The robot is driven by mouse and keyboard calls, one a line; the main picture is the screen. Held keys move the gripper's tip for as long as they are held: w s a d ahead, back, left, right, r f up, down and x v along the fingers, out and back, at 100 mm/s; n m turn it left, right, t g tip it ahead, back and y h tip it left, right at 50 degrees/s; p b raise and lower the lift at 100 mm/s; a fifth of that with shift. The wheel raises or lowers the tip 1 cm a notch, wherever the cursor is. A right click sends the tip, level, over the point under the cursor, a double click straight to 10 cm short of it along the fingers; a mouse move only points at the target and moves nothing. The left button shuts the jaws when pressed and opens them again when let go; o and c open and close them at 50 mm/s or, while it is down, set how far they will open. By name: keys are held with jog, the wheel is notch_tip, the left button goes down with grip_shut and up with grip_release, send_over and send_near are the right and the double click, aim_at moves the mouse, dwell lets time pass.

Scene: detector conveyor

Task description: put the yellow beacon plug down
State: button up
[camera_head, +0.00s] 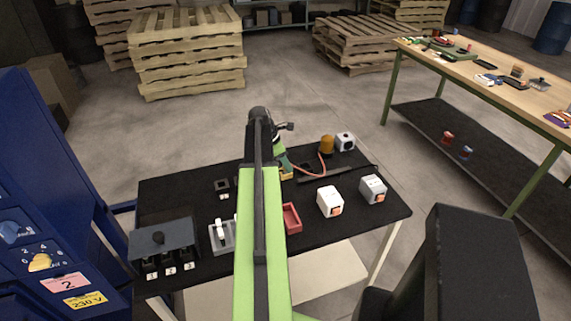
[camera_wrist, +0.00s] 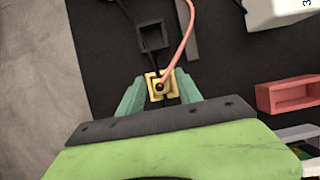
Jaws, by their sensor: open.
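The yellow beacon plug (camera_wrist: 153,90) is a small square yellow piece with a dark centre, and a salmon-red cable runs from it. My gripper (camera_wrist: 161,92) is open, with its green fingers on either side of the plug. I cannot tell whether the fingers touch it or whether it rests on the black tabletop. In the head view the plug (camera_head: 287,176) shows only in part beside my arm. Its red cable leads toward the amber beacon (camera_head: 327,146). A dark square socket frame (camera_wrist: 153,37) lies just beyond the plug in the wrist view.
The black table (camera_head: 330,250) also holds white boxes with orange switches (camera_head: 330,201), a red tray (camera_head: 292,218), a grey switch box (camera_head: 163,239) and another dark square holder (camera_head: 222,185). A blue cabinet (camera_head: 60,180) stands left, and a wooden workbench (camera_head: 500,75) stands right.

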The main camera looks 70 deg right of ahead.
jog(key=p+v, duration=1)
jog(key=v, duration=0.2)
